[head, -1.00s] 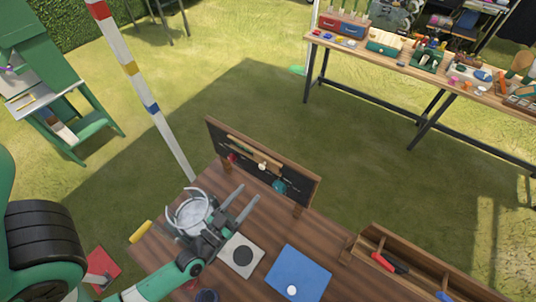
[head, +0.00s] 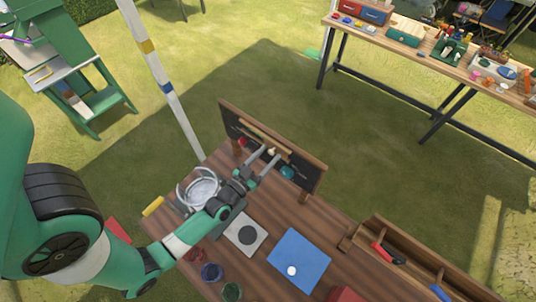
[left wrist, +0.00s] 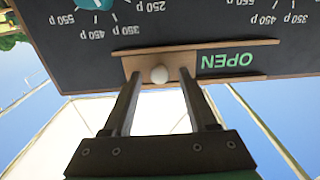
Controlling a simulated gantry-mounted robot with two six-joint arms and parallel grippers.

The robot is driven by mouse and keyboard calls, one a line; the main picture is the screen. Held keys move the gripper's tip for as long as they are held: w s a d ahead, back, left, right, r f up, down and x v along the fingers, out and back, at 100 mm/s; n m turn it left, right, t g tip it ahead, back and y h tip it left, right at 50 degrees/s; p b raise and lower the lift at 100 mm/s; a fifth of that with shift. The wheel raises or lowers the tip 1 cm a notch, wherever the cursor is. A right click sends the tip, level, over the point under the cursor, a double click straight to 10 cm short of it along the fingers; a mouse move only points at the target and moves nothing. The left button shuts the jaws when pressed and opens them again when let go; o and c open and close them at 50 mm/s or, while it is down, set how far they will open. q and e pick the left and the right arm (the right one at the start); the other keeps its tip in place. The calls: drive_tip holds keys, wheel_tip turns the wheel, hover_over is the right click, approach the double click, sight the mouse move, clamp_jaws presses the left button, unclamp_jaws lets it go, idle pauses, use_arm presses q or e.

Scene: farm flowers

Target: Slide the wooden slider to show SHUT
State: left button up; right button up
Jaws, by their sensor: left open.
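A dark wood-framed panel (head: 227,120) stands upright at the far edge of the wooden table. In the left wrist view, which is upside down, the wooden slider (left wrist: 140,63) with its pale round knob (left wrist: 159,74) sits in wooden rails. The green word OPEN (left wrist: 227,61) shows beside the slider; no other word shows in the rails. My left gripper (head: 269,158) is open at the panel, its fingers on either side of the knob in the left wrist view. Whether they touch it I cannot tell. My right gripper is not in view.
A teal dial (head: 287,172) and a red knob (head: 241,142) sit on the panel near the slider. On the table are a blue board (head: 298,258), a grey plate with a black disc (head: 260,222), a round clear container (head: 203,190) and a wooden tool tray (head: 372,228).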

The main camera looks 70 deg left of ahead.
use_arm(q)
drive_tip(key=shift+w+a, duration=0.15)
drive_tip(key=shift+w, duration=0.05)
clamp_jaws()
idle(1.3)
